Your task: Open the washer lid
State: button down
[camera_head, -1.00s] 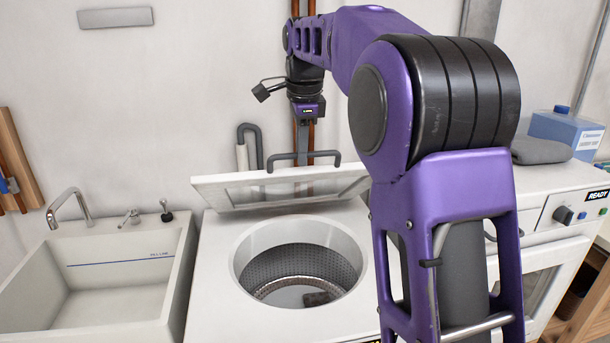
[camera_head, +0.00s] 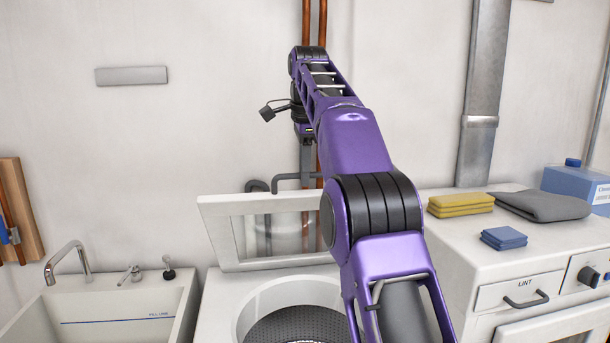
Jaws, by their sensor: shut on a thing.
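The washer lid (camera_head: 222,228) has a white frame around a clear window. It stands steeply raised at the back of the washer (camera_head: 222,305), tilted up rather than flat. A grey bar handle (camera_head: 285,178) runs along its top edge. My gripper (camera_head: 305,168) reaches down to this handle and is shut on it; the fingertips are small and partly hidden. The round drum opening (camera_head: 290,300) is uncovered below the lid. My purple arm covers the right part of the lid and washer.
A sink (camera_head: 110,310) with a faucet (camera_head: 65,258) stands at left. At right, a white dryer (camera_head: 470,260) carries yellow cloths (camera_head: 460,204), blue cloths (camera_head: 503,238), a grey cloth (camera_head: 545,205) and a blue jug (camera_head: 578,182). Copper pipes (camera_head: 322,25) run up the wall behind.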

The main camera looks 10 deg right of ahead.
jog(key=shift+w+f, duration=0.1)
jog(key=shift+f, duration=0.1)
jog(key=c, duration=0.9)
grip_release()
jog(key=shift+w+f, duration=0.1)
jog(key=shift+w, duration=0.1)
jog(key=shift+o, duration=0.3)
jog(key=shift+s, duration=0.1)
jog(key=shift+r, duration=0.2)
jog(key=shift+s, duration=0.1)
